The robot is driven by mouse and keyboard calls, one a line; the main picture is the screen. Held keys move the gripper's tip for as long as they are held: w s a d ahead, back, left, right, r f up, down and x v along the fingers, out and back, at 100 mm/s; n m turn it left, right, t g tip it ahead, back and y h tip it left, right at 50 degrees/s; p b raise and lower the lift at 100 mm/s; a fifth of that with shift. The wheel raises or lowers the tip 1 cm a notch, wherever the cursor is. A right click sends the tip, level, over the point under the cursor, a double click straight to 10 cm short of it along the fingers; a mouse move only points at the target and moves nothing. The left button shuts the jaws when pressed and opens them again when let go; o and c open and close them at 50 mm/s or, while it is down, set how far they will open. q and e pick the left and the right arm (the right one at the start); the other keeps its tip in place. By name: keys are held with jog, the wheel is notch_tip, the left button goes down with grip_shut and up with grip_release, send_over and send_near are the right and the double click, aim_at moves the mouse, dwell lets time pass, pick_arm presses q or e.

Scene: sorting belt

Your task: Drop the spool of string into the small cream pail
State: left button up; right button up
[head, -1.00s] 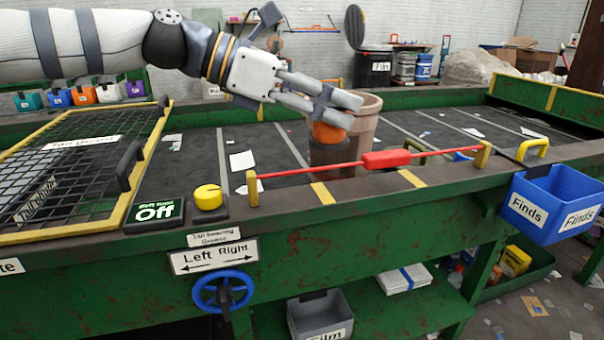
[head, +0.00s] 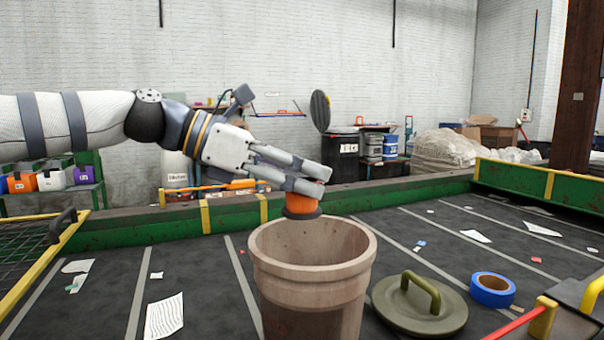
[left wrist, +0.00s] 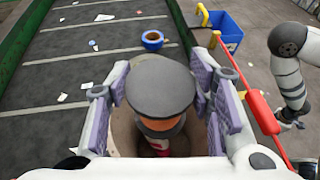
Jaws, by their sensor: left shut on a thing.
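The spool of string (head: 301,205), orange with dark round end discs, is held in my left gripper (head: 308,185), whose fingers are shut on it. It hangs above the open mouth of the cream pail (head: 310,285), near the far rim in the head view. In the left wrist view the spool's dark disc (left wrist: 160,90) sits between the finger pads, with the pail (left wrist: 122,135) around and below it. A small red and white patch shows under the spool; I cannot tell what it is. My right arm shows at the right edge there, its gripper (left wrist: 287,124) small and unclear.
An olive lid (head: 420,308) with a handle and a blue tape roll (head: 492,289) lie on the dark belt right of the pail. Paper scraps (head: 165,316) lie on the belt. A red bar (left wrist: 262,112) and a blue bin (left wrist: 224,30) are at the belt's side.

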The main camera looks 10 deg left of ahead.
aim_at(302, 209)
pick_arm(q)
jog(key=shift+w+r, duration=0.1)
jog(key=shift+w, duration=0.1)
jog(key=shift+f, duration=0.35)
jog(key=f, duration=0.1)
jog(key=f+b, duration=0.1)
jog(key=f, duration=0.3)
jog(key=shift+s+f, duration=0.15)
jog(key=shift+s, duration=0.2)
pick_arm(e)
jog(key=shift+s+f+g, duration=0.4)
jog(key=shift+s+f, duration=0.4)
jog(key=shift+s, duration=0.05)
pick_arm(q)
jog(key=o, duration=1.2)
jog(key=v, duration=1.2)
